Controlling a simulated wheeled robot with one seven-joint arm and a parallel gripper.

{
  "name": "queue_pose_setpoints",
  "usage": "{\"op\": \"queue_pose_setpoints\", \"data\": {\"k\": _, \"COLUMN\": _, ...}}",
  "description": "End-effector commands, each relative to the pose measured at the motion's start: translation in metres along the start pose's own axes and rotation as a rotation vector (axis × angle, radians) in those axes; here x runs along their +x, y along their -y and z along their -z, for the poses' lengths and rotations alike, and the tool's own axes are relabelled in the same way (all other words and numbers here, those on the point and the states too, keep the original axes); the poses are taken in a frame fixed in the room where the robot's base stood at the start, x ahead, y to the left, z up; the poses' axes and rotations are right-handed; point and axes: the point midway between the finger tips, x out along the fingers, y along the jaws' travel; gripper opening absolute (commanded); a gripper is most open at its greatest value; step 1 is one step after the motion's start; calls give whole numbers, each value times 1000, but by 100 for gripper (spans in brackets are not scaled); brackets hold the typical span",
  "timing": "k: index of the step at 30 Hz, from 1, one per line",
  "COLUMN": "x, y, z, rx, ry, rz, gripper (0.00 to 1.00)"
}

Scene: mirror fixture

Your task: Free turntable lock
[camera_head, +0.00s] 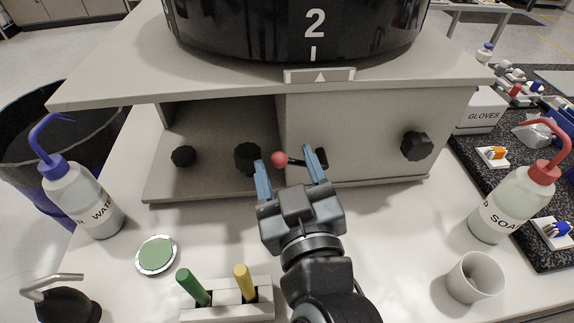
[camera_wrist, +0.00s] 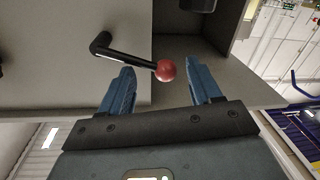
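The turntable (camera_head: 300,30) is a large black drum marked 2 on top of a grey housing. A black lever with a red ball knob (camera_head: 279,159) sticks out from the housing front; the knob (camera_wrist: 166,70) and the black lever arm (camera_wrist: 125,55) show clearly in the wrist view. My gripper (camera_head: 291,168) is open, with its blue fingers on either side of the red ball. In the wrist view my gripper (camera_wrist: 160,88) has the ball between the fingertips, with gaps on both sides and no visible contact.
Black knobs (camera_head: 417,146) sit on the housing front. A water bottle (camera_head: 85,200) stands left, a soap bottle (camera_head: 510,205) and a white cup (camera_head: 474,278) right. A holder (camera_head: 228,303) with green and yellow sticks stands near the front, beside a green disc (camera_head: 156,256).

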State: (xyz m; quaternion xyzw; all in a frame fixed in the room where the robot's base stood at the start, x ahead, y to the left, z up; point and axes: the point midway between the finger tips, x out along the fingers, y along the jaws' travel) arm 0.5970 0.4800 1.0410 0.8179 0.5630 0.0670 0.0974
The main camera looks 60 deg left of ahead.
Motion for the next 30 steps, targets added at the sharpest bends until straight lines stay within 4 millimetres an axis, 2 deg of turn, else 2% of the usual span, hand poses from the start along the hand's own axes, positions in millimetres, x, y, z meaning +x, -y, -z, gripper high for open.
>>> {"op": "queue_pose_setpoints", "data": {"k": 2, "x": 0, "y": 0, "z": 0, "rx": 0, "ry": 0, "rz": 0, "gripper": 55}}
{"op": "queue_pose_setpoints", "data": {"k": 19, "x": 0, "y": 1, "z": -2, "rx": 3, "ry": 4, "rz": 3, "gripper": 0}}
{"op": "queue_pose_setpoints", "data": {"k": 30, "x": 0, "y": 1, "z": -4, "rx": 22, "ry": 8, "rz": 5, "gripper": 0}}
